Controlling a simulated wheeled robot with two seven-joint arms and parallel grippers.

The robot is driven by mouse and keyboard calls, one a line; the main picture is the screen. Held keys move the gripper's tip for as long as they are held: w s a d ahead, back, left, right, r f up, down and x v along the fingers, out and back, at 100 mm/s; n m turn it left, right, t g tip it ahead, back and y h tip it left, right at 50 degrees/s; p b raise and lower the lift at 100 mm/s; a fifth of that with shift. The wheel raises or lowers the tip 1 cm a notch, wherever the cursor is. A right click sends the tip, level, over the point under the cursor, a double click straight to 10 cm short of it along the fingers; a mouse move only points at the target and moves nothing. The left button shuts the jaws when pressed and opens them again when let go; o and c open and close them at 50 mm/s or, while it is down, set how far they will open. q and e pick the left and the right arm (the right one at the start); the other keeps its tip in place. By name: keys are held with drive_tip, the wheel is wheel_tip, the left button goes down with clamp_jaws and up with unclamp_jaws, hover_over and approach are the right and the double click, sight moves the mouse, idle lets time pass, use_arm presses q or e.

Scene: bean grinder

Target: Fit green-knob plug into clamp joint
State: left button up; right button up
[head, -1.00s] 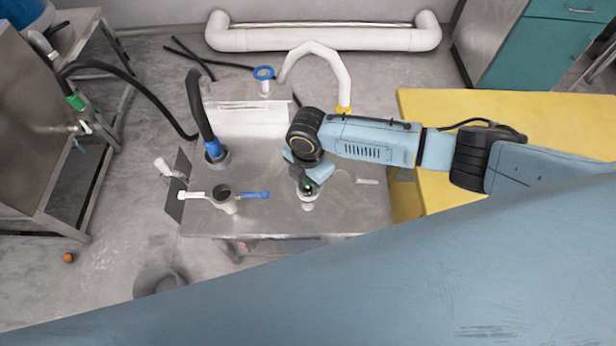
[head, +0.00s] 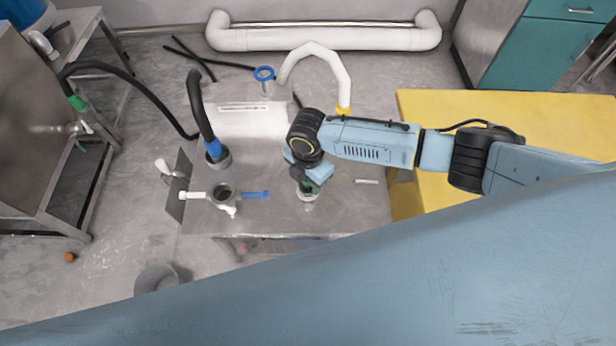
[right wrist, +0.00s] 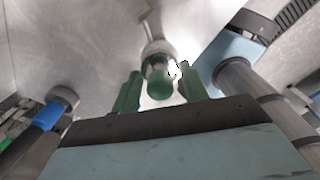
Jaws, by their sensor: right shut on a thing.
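My right gripper (head: 308,184) is shut on the green-knob plug (head: 307,196), right of the middle of the steel table. In the right wrist view, the green knob (right wrist: 159,86) sits between the two green fingers, with the pale plug body (right wrist: 157,49) beyond it. I cannot tell whether the plug touches the table. The clamp joint (head: 222,194) is a grey ring with a white handle on its left and a blue handle on its right. It is left of the gripper, near the table's front edge, apart from the plug. My left gripper is not in view.
A black hose with a blue collar (head: 213,149) stands behind the clamp joint. A white curved pipe (head: 334,62) rises behind my right arm. A yellow table (head: 430,115) adjoins on the right.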

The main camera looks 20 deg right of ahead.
drive_tip(key=shift+f+b, duration=0.4)
drive_tip(key=shift+f, duration=0.35)
idle(0.3)
drive_tip(key=o, duration=1.1)
drive_tip(key=shift+o, duration=0.2)
wheel_tip(320, 180, up, 13)
drive_tip(key=p, duration=0.2)
drive_tip(key=shift+r, duration=0.2)
